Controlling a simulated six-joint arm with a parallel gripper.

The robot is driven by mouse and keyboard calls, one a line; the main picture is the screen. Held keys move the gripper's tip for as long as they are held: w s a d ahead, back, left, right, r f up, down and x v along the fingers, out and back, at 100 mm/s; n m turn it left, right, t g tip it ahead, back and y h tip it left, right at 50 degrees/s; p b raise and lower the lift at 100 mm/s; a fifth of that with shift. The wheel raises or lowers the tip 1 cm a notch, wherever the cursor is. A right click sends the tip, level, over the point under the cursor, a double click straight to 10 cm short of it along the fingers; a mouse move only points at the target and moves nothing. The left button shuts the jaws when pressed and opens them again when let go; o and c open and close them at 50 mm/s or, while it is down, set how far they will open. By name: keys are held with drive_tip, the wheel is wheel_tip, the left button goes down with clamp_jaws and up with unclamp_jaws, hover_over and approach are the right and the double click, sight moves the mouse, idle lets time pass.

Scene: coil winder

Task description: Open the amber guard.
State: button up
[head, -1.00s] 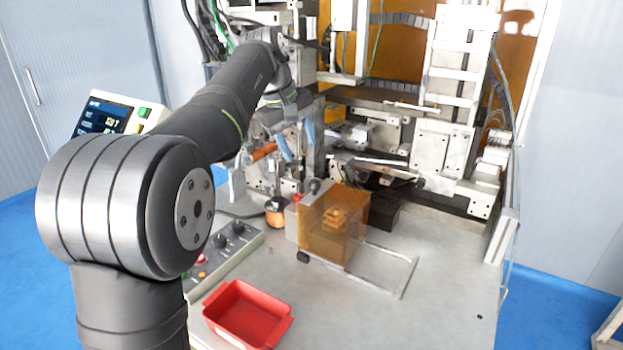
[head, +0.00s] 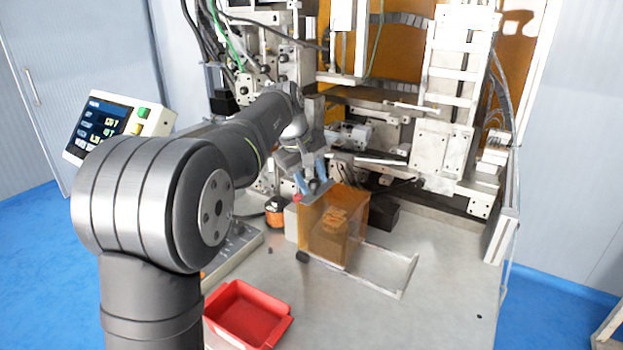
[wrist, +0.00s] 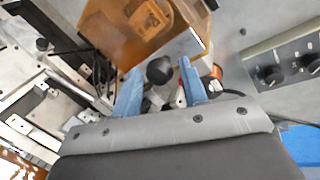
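The amber guard (head: 320,238) is a see-through orange box standing on the bench, closed over a blurred orange-brown part. It also shows at the top of the wrist view (wrist: 108,33). A black round knob (wrist: 160,70) sits at its grey top edge. My gripper (head: 312,178) has come down over this edge from the back left. In the wrist view its two blue fingers stand apart, one on each side of the knob, with narrow gaps showing. The gripper is open and holds nothing. The knob is partly hidden by the fingers in the head view.
A metal frame (head: 408,277) lies on the bench right of the guard. A red tray (head: 248,312) is in front, and a copper spool (head: 275,212) stands to the left. A control panel with knobs (wrist: 290,62) shows in the wrist view. The winder machinery rises behind.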

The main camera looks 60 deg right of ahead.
clamp_jaws()
hover_over(353, 211)
drive_tip(key=shift+o, duration=1.6)
unclamp_jaws()
drive_tip(key=shift+r, duration=0.1)
drive_tip(key=v, duration=1.7)
drive_tip(key=shift+r, duration=0.15)
